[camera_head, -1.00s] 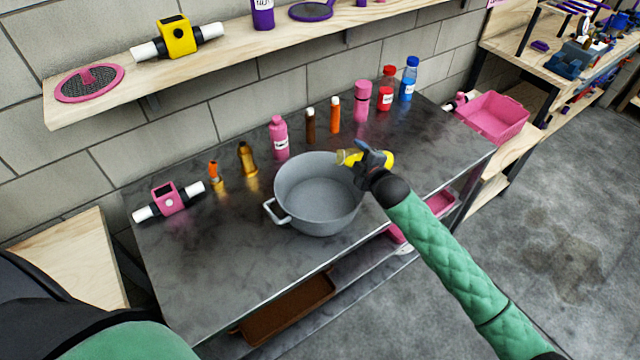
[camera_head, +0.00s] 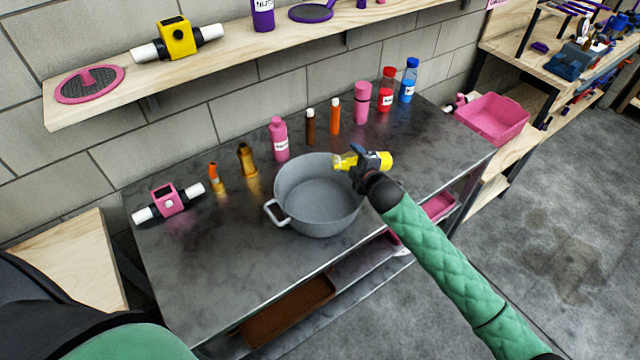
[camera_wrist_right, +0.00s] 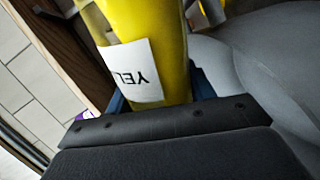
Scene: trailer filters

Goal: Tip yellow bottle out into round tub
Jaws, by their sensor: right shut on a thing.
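The yellow bottle (camera_head: 380,161) lies about level in my right gripper (camera_head: 366,160), over the right rim of the round tub. Its neck end points left, over the tub's opening. In the right wrist view the yellow bottle (camera_wrist_right: 150,60) fills the jaws, with part of a white label showing. The round tub (camera_head: 318,217) is a grey pot with a handle on its left, standing on the dark table. The part of its inside that shows looks empty. I see no liquid leaving the bottle. A green sleeve at the bottom left is mine; no left gripper shows.
Along the back of the table (camera_head: 215,285) stand several bottles, among them a pink one (camera_head: 279,140), a red one (camera_head: 386,90) and a blue one (camera_head: 408,82). A pink device (camera_head: 168,201) sits at the left. The table front left of the tub is clear.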

